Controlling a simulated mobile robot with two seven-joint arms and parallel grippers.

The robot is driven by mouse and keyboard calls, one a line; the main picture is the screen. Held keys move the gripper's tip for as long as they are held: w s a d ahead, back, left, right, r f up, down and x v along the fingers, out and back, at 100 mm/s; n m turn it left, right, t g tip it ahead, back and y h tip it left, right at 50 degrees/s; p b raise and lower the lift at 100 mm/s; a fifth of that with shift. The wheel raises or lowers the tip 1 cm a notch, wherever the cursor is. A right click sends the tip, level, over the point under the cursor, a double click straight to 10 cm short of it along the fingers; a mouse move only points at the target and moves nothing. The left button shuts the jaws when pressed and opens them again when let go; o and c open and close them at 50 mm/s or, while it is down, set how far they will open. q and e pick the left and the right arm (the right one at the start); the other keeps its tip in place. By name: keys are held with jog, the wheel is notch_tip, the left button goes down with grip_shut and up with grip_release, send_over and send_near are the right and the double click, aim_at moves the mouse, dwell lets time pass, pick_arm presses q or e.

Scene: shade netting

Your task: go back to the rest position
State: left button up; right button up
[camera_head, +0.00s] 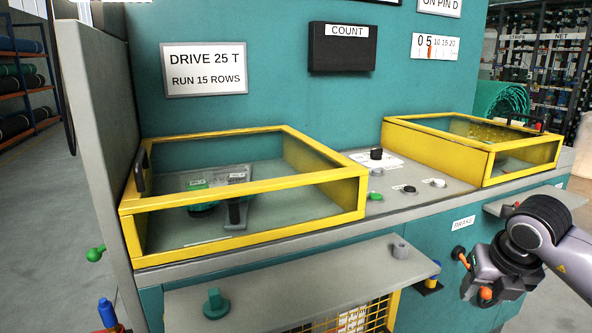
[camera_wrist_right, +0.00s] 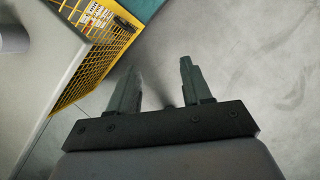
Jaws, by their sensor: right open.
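My right gripper (camera_wrist_right: 158,78) is open and empty in the right wrist view. Its two dark fingers stand apart above bare grey floor and touch nothing. In the head view my right arm is at the lower right, in front of the teal machine (camera_head: 230,120), with the wrist bent downward. The fingers are hard to make out there. My left arm and gripper are not in view.
Two yellow-framed guards (camera_head: 245,187) (camera_head: 470,146) sit on the machine's grey counter. A grey shelf (camera_head: 300,283) with a green knob (camera_head: 215,303) juts out in front, above a yellow mesh guard (camera_wrist_right: 103,55). An orange-tipped lever (camera_head: 461,256) is close to my right wrist. Open floor lies right.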

jog(key=s+a+f+n+g+y+p, duration=0.1)
jog(key=s+a+f+y, duration=0.15)
jog(key=a+y, duration=0.45)
jog(key=s+a+f+n+g+y+p, duration=0.1)
jog(key=s+a+n+y+p, duration=0.15)
jog(key=a, duration=0.95)
jog(key=s+a+r+m+t+y+p, duration=0.2)
jog(key=s+a+r+m+t+y, duration=0.2)
jog(key=a+r+m+y, duration=0.4)
jog(key=d+f+m+t+h+p, duration=0.5)
jog(key=d+m+t+h, duration=0.5)
jog(key=m, duration=0.7)
jog(key=s+d+f+m+g+h, duration=0.2)
jog(key=s+f+m+g, duration=0.1)
jog(key=s+f, duration=0.3)
jog(key=s+d+f+m+g+h+p, duration=0.1)
jog(key=s+d+f+m+g+h, duration=0.1)
jog(key=s+f+m, duration=0.4)
notch_tip(320, 180, down, 4)
jog(key=shift+s+r+g, duration=0.1)
jog(key=shift+s+g, duration=0.15)
jog(key=shift+g, duration=0.15)
